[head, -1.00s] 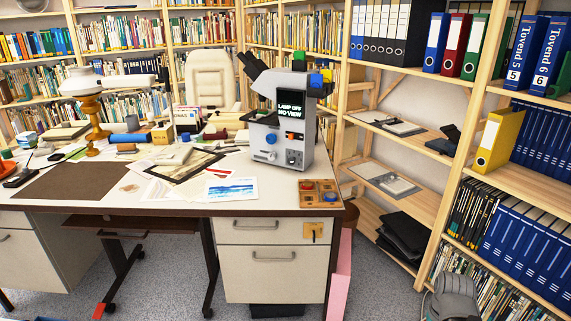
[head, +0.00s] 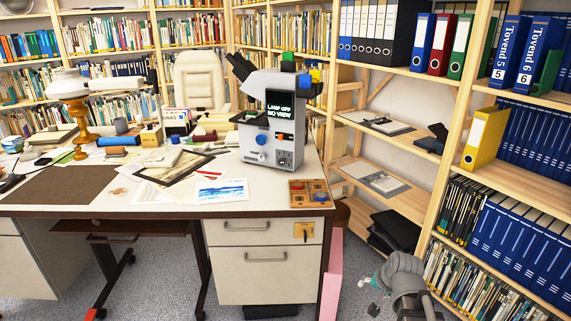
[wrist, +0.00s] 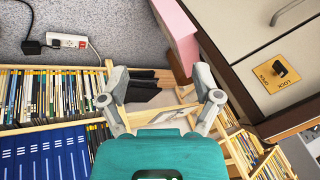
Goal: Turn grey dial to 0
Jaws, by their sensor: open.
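The microscope-like device (head: 275,120) stands on the right end of the desk, with a screen reading "LAMP OFF NO VIEW". A small round grey dial (head: 285,158) appears low on its front; its setting is too small to read. A blue knob (head: 262,139) and an orange part (head: 284,137) are above it. My gripper (head: 374,292) is low at the right, below the desk top and well apart from the device. In the wrist view my gripper (wrist: 160,102) is open, with nothing between its fingers. The device is not in the wrist view.
A wooden tray with coloured buttons (head: 309,193) sits at the desk corner. A yellow plate with a dark knob (head: 304,231) is on the drawer front; it also shows in the wrist view (wrist: 277,74). Bookshelves (head: 480,170) stand close at right. A pink panel (head: 333,275) stands beside the desk.

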